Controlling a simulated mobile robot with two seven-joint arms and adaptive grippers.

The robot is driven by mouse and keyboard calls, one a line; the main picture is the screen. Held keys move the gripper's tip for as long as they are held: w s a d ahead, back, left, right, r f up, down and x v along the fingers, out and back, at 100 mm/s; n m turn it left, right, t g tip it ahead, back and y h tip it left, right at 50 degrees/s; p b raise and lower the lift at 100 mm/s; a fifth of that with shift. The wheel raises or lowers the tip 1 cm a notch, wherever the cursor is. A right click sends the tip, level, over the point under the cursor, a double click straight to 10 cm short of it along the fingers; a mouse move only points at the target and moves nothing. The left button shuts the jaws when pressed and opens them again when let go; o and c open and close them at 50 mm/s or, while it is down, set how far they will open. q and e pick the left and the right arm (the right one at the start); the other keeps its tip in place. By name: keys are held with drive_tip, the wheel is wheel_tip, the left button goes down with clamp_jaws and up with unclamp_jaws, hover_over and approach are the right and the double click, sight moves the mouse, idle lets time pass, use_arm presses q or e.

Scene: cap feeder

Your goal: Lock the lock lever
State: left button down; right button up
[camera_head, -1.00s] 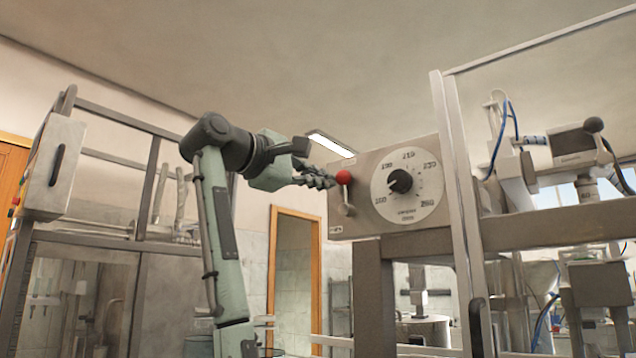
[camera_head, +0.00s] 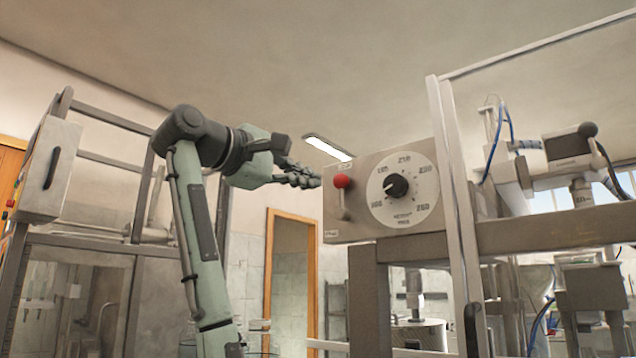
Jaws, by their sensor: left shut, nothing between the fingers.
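The lock lever (camera_head: 342,196) is on the left part of the grey control box's front. It has a red ball knob (camera_head: 341,181) at its top and a short metal arm below, so it points up. My left gripper (camera_head: 312,179) is shut and empty. Its fingers point right and end just left of the box and the red knob, with a small gap in the picture. My right gripper is not in view.
The control box (camera_head: 334,235) also carries a round dial with a black knob (camera_head: 396,186). A metal frame post (camera_head: 452,200) stands right of the dial, with machinery behind it. A grey cabinet frame (camera_head: 120,118) stands at the left.

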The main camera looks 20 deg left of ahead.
use_arm(q)
drive_tip(key=v, duration=0.8)
drive_tip(key=shift+s, duration=0.3)
drive_tip(key=shift+a, duration=0.15)
